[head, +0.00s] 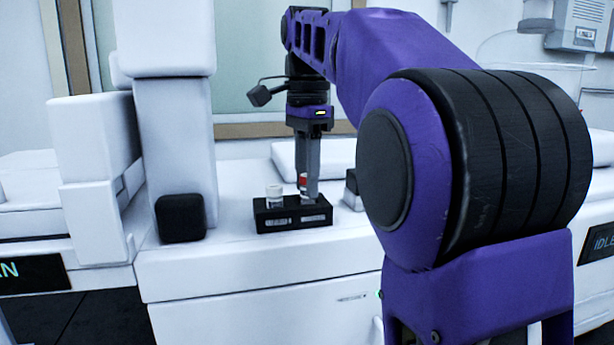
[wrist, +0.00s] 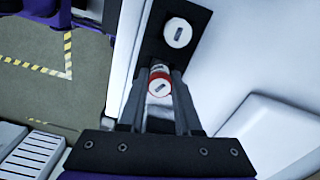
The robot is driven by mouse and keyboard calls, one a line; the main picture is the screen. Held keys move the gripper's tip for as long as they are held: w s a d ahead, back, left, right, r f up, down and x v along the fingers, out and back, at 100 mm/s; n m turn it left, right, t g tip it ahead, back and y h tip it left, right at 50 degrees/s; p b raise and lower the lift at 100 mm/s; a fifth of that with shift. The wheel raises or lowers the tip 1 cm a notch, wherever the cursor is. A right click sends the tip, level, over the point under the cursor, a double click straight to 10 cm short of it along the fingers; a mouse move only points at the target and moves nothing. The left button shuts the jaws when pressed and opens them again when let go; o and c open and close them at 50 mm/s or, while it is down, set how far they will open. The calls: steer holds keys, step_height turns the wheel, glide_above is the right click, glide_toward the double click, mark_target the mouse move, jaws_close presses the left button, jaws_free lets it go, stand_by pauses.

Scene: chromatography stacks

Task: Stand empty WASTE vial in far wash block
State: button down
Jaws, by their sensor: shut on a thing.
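My gripper (head: 307,185) points down over the black block (head: 282,226) on the white bench top and is shut on a vial with a red band (head: 303,181). In the wrist view the held vial (wrist: 160,84) shows a white cap with a dark mark and a red rim between the fingers (wrist: 160,92). The vial is over or in the right part of the block; its lower end is partly hidden, so I cannot tell whether it is seated. A white-capped vial (head: 274,195) stands upright in the block's left part and also shows in the wrist view (wrist: 178,33).
A white column (head: 178,130) with a black box (head: 180,218) at its foot stands left of the block. A low white slab (head: 320,157) lies behind it. A small grey-black object (head: 352,190) sits just right of it. The bench front edge is close.

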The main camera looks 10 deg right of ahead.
steer(key=shift+f, duration=0.45)
steer(key=c, duration=0.5)
jaws_free()
steer(key=o, duration=0.4)
step_height(320, 180, up, 2)
steer(key=shift+r+p, duration=0.2)
steer(key=shift+p, duration=0.85)
steer(key=shift+r, duration=2.3)
